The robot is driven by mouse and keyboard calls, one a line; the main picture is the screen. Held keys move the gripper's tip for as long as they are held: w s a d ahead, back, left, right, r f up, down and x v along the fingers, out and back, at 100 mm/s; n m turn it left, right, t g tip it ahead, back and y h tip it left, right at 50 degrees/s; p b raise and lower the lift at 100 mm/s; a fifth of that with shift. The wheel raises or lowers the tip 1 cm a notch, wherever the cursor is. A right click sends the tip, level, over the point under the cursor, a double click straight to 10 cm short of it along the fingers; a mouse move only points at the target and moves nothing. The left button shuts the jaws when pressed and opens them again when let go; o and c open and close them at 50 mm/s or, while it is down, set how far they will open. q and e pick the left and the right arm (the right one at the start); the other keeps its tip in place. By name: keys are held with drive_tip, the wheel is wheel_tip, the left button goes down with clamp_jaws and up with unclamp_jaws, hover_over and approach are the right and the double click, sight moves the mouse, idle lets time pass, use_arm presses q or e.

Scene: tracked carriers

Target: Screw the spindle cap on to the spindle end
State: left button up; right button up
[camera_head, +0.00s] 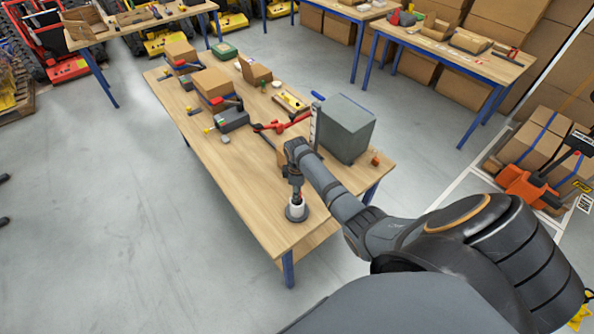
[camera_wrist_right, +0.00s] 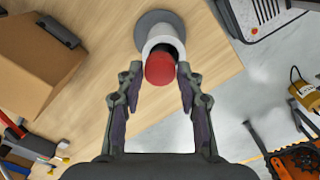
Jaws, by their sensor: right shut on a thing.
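The white cylindrical spindle end (camera_head: 297,211) stands on a round grey base near the front corner of the wooden table. It also shows in the right wrist view (camera_wrist_right: 160,36), with the grey base (camera_wrist_right: 150,18) behind it. My right gripper (camera_head: 296,192) points down right above it. In the wrist view, the right gripper (camera_wrist_right: 160,70) is shut on the red spindle cap (camera_wrist_right: 160,70). The cap overlaps the spindle's near rim; whether they touch, I cannot tell. The cap is hidden in the head view. My left gripper is not in view.
A large grey box (camera_head: 346,128) stands on the table (camera_head: 250,200) beside my right arm. A cardboard box (camera_wrist_right: 35,60) lies left of the spindle in the wrist view. Boxes and tools fill the table's far part. The table's front left is clear.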

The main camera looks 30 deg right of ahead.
drive_tip(key=m, duration=0.8)
drive_tip(key=o, duration=0.9)
drive_tip(key=shift+o, duration=0.2)
